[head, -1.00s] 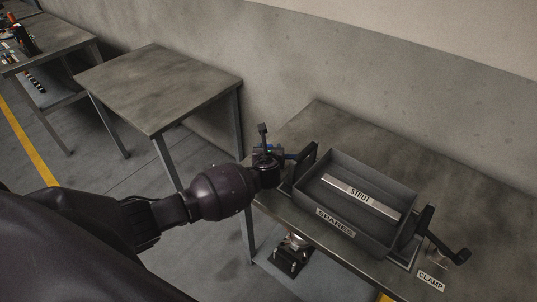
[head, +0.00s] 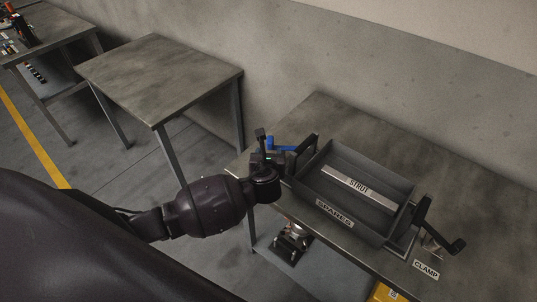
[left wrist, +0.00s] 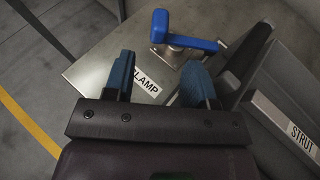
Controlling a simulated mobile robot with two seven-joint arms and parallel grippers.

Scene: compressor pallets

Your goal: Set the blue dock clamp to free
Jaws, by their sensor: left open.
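The blue dock clamp (head: 286,146) is at the left end of the near bench, beside the tray. In the left wrist view its blue handle (left wrist: 193,42) has an upright knob at the left and a bar reaching right, on a metal base. My left gripper (head: 264,148) is in front of the clamp in the head view. In the left wrist view the two fingers of my left gripper (left wrist: 158,72) are apart with nothing between them, and the clamp handle lies just beyond the fingertips. In the head view my gripper hides the clamp's base.
A grey tray (head: 335,219) labelled SPARES holds a bar marked STRUT (head: 358,188). A second clamp with a black lever (head: 440,238) is at its right end. A CLAMP label (left wrist: 146,85) lies near the blue clamp. An empty table (head: 160,75) stands at left.

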